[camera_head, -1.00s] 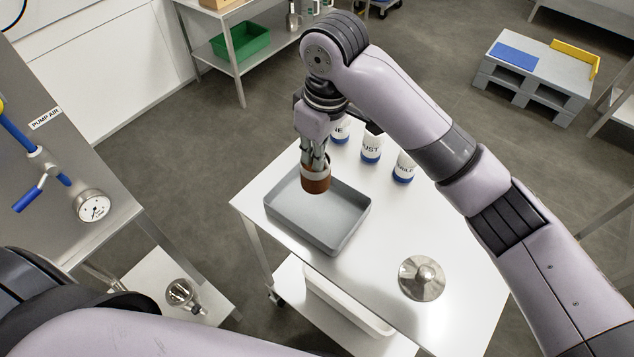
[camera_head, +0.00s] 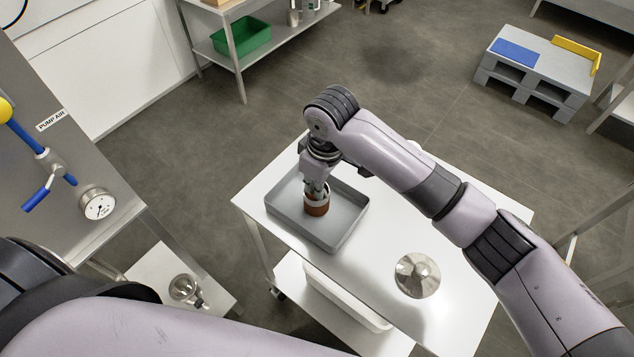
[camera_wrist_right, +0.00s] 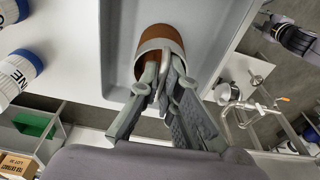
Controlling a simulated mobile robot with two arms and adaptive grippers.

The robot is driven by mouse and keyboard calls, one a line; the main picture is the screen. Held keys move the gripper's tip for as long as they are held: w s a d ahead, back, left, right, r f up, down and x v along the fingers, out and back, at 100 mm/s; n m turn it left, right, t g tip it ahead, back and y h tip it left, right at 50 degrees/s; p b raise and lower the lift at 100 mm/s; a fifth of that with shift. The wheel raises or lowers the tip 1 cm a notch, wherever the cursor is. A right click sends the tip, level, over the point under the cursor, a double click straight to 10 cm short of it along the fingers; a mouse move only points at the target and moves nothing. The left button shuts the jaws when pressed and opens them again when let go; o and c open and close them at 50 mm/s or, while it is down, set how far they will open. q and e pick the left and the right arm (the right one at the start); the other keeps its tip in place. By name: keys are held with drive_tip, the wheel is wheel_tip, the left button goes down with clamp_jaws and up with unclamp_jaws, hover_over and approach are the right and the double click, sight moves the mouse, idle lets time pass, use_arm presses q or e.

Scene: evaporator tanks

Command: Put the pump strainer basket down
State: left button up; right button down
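The pump strainer basket (camera_head: 317,207) is a small reddish-brown cup with a pale grey rim and a wire handle. It is inside the grey tray (camera_head: 345,237) on the white table; I cannot tell whether its bottom touches the tray floor. My right gripper (camera_head: 315,187) is above the basket, pointing down. In the right wrist view, the gripper's fingers (camera_wrist_right: 165,85) are closed on the handle of the basket (camera_wrist_right: 160,45). My left arm crosses the lower left of the head view, but its gripper is out of view.
A shiny metal cone-shaped lid (camera_head: 417,275) lies on the white table (camera_head: 375,290), right of the tray. White-and-blue containers (camera_wrist_right: 18,72) stand near the tray in the right wrist view. A steel panel with a gauge (camera_head: 98,203) and blue-handled valve is at left.

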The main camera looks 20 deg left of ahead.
drive_tip(key=shift+f, duration=0.15)
drive_tip(key=c, duration=1.8)
unclamp_jaws()
drive_tip(key=shift+w+r, duration=0.1)
drive_tip(key=shift+r, duration=0.45)
wheel_tip(320, 180, up, 11)
drive_tip(key=d+b, duration=0.1)
drive_tip(key=b, duration=0.2)
drive_tip(key=shift+s+d, duration=0.2)
drive_tip(key=shift+s, duration=0.1)
